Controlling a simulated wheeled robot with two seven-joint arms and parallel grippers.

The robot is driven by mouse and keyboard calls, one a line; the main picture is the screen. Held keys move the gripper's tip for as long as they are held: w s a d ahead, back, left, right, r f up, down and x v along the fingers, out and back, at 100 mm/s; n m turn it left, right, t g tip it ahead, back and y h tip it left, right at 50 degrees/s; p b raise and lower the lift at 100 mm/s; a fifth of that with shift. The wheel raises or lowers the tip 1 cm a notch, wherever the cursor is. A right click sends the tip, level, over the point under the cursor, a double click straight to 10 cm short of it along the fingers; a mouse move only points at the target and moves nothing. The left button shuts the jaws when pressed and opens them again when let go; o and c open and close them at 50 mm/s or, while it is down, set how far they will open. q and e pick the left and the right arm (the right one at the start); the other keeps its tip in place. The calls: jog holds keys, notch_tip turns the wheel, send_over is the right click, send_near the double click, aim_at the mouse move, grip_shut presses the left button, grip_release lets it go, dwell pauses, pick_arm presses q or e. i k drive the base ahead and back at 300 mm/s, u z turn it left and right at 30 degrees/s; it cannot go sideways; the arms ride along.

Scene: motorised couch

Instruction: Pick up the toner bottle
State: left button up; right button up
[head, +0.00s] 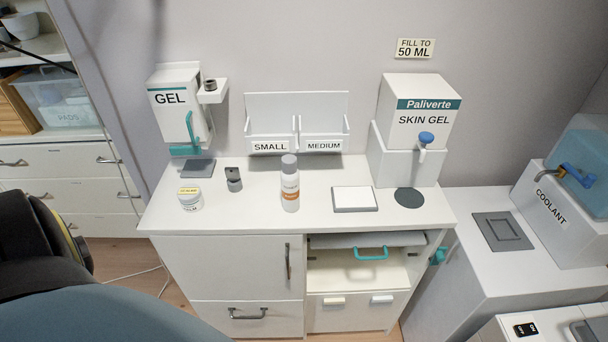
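The toner bottle (290,188) appears to be the white bottle with a grey cap and an orange band on its label. It stands upright near the front middle of the white cabinet top, in the head view. Nothing touches it. Neither of my grippers is in view, so I cannot see whether they are open or shut.
A small jar (190,199) and a grey holder (233,179) stand left of the bottle. A white-topped pad (355,199) and a dark disc (409,198) lie to its right. The SMALL/MEDIUM rack (297,122), gel dispenser (178,109) and skin gel box (417,112) stand behind.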

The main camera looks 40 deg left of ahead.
aim_at(290, 174)
jog(key=u, duration=1.6)
